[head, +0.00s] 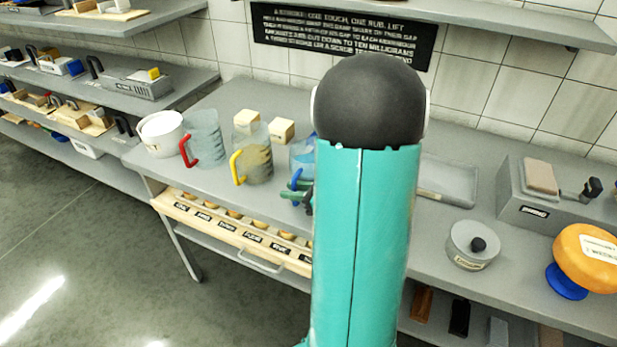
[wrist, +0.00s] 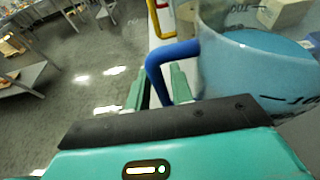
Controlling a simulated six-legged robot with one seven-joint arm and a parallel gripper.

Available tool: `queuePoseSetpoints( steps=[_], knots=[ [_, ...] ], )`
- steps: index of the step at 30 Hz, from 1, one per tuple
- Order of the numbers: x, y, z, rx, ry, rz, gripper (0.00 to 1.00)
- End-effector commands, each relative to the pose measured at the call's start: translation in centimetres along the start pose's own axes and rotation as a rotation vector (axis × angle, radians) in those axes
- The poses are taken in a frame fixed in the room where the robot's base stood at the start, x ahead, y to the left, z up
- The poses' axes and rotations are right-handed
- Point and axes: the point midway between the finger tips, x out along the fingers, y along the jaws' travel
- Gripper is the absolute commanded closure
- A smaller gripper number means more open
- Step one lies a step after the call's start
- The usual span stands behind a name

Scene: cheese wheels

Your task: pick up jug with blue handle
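The jug with the blue handle (wrist: 250,70) is large at the right of the wrist view. It is clear, with light blue contents. Its blue handle (wrist: 160,62) juts toward my gripper (wrist: 159,80). My teal fingers stand on either side of the handle's lower part, with a dark gap beside the left finger, so they look open around it. In the head view the jug (head: 301,153) stands on the grey counter, mostly hidden behind my arm. Part of my fingers shows low beside it.
A jug with a yellow handle (head: 254,160) and one with a red handle (head: 204,138) stand to the left, near a white pot (head: 161,132). Two pale blocks (head: 281,130) sit behind. A tray (head: 448,180) and a lidded round pot (head: 472,245) are to the right.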

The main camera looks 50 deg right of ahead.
Motion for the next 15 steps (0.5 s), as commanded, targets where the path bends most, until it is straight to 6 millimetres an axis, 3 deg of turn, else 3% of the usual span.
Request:
queuePoseSetpoints(
  steps=[2,5,15],
  knots=[
    [-0.03,-0.01,0.0,0.0,0.0,0.0,0.81],
    [-0.04,-0.01,0.0,0.0,0.0,0.0,1.0],
    [-0.06,-0.02,0.01,-0.001,0.0,0.0,1.0]
  ],
)
